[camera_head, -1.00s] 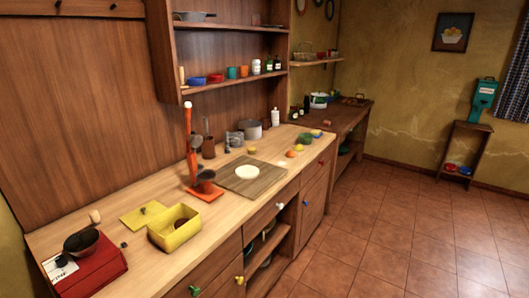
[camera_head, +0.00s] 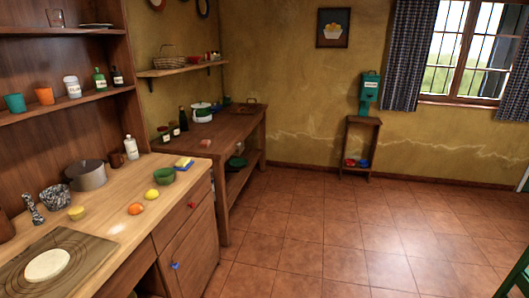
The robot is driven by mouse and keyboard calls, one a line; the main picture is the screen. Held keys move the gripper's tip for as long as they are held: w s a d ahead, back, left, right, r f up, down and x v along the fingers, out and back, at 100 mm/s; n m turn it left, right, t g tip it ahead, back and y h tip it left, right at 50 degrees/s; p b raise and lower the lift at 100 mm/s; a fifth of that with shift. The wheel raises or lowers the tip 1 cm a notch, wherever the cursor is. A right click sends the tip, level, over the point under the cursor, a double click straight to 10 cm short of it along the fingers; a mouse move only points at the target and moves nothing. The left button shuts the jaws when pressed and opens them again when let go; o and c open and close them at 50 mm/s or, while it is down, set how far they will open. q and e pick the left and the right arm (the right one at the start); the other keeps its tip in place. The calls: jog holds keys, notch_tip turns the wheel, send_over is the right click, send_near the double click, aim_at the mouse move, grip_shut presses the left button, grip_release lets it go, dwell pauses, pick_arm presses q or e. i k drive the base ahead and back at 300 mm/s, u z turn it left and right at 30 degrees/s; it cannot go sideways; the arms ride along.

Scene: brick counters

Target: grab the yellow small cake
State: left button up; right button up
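A small yellow round thing (camera_head: 76,212), which looks like the small cake, sits on the wooden counter (camera_head: 122,222) at the left of the head view. Neither of my grippers shows in the view.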

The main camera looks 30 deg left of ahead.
aim_at(77, 213)
jog(key=u, duration=0.15)
jog(key=i, duration=1.75)
jog(key=u, duration=1.5)
jog(key=i, duration=1)
jog(key=u, duration=1.05)
jog(key=i, duration=0.2)
jog(key=u, duration=0.15)
